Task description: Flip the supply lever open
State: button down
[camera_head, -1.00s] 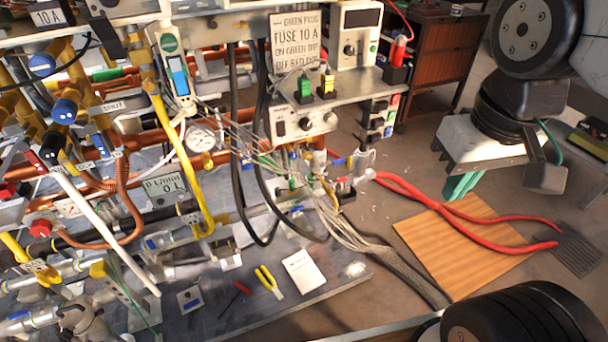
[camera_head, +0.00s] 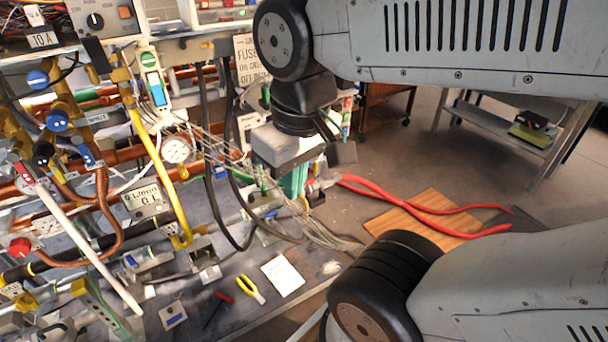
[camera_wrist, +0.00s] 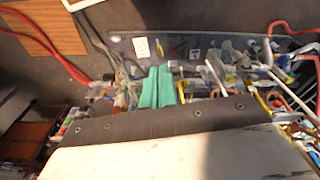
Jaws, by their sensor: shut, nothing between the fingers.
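No label in view marks the supply lever, so I cannot tell for certain which part it is. A red-ended lever (camera_head: 24,172) sits at the left of the pipework, at the top of a long white bar or tube (camera_head: 90,250). A red round knob (camera_head: 20,247) is below it. My gripper (camera_head: 295,183) has green fingers, pointing down in front of the wires right of the pipes. It is shut and empty, well to the right of the red parts. The wrist view shows the green fingers (camera_wrist: 157,88) side by side, with the bench beyond them.
A yellow pipe (camera_head: 155,175), a round gauge (camera_head: 177,150) and black hoses (camera_head: 222,175) stand between my gripper and the left pipes. A white card (camera_head: 283,276) and yellow-handled tool (camera_head: 251,289) lie on the bench. Red hoses (camera_head: 420,205) cross a wooden board at right.

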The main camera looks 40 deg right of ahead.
jog(key=shift+w, duration=0.1)
jog(key=w+d+f+m+g+y, duration=0.1)
jog(key=w+f+m+y, duration=0.2)
jog(key=w, duration=0.4)
jog(key=w+d+f+m+g+y, duration=0.1)
jog(key=w+f+m+y, duration=0.2)
jog(key=w, duration=0.5)
jog(key=w+d+f+m+t+y, duration=0.4)
jog(key=w+d+f+m+t, duration=0.3)
jog(key=w+d+f+m, duration=0.95)
jog(key=w+d+f+m+t+h, duration=0.25)
jog(key=w+d+f, duration=0.25)
jog(key=d+f, duration=0.25)
jog(key=w+d+f+m+t+h, duration=0.2)
jog(key=w+d+f+m+t, duration=0.2)
jog(key=d+f, duration=0.3)
jog(key=s+d+f+m+h, duration=0.1)
jog(key=d+f+m+h, duration=0.3)
jog(key=d, duration=0.4)
jog(key=s+d+f+m+h, duration=0.2)
jog(key=d+f+m+h, duration=0.3)
jog(key=d+f, duration=0.3)
jog(key=shift+s+d+f+m+t, duration=0.25)
jog(key=shift+f+m+t, duration=0.2)
jog(key=shift+f, duration=0.3)
jog(key=shift+w, duration=0.1)
